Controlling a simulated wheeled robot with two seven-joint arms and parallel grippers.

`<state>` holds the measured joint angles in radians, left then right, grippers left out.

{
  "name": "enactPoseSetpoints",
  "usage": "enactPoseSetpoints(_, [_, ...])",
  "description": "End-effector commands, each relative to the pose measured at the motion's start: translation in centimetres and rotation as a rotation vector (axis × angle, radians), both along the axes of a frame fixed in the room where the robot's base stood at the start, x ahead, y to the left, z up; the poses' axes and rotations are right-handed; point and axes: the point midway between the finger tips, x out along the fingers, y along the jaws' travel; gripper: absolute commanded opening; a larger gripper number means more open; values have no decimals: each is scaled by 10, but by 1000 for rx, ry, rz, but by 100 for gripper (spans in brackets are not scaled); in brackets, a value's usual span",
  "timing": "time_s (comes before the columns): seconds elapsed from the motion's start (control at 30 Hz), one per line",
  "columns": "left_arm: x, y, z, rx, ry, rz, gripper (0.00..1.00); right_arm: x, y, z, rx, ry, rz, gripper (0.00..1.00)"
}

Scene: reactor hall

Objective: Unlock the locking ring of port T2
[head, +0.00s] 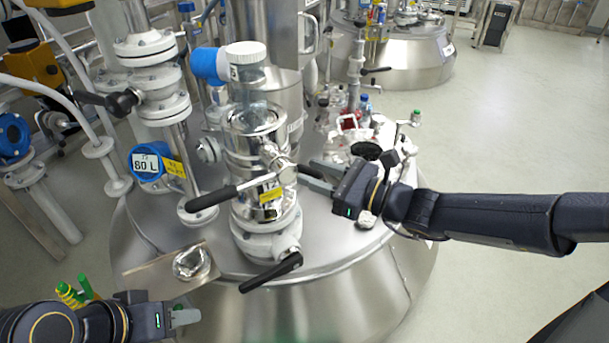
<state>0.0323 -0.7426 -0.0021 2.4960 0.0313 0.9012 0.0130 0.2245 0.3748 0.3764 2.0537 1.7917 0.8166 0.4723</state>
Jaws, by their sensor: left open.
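Port T2 is the upright metal-and-glass column with a yellow T2 label (270,191), on the steel vessel lid. Its locking ring (240,183) circles the column at label height. One black handle (211,198) of the ring points left. On the ring's right side, a dark handle end (308,171) meets my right gripper (318,177). The fingers of that gripper lie along both sides of the handle and appear shut on it, though the contact is partly hidden. My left gripper (187,316) is open and empty at the lower left, apart from the port.
A black lever (271,272) sticks out below the port. A steel plate (150,272) with a crumpled shiny piece (192,262) is at the front left. A blue 80 L gauge (147,163) stands left. Glassware (348,124) stands on the lid behind my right gripper.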

Motion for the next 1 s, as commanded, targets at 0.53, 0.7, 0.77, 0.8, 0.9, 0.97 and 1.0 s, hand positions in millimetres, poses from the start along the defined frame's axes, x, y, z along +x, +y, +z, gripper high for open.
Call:
enactPoseSetpoints(0.53, [0,0,-9,0,0,0,41,14,25,0,-2,-1,-1,35])
enactPoseSetpoints(0.7, [0,0,-9,0,0,0,41,13,25,0,-2,-1,-1,13])
enactPoseSetpoints(0.77, [0,0,-9,0,0,0,41,14,25,0,-2,-1,0,5])
enactPoseSetpoints(0.8, [0,0,-9,0,0,0,41,13,25,0,-2,-1,-1,0])
enactPoseSetpoints(0.9, [0,0,-9,0,0,0,41,13,25,0,-2,-1,-1,0])
enactPoseSetpoints(0.97, [0,0,-9,0,0,0,41,13,25,0,-2,-1,0,0])
enactPoseSetpoints(1.0, [0,0,-9,0,0,0,41,13,25,0,-2,-1,0,0])
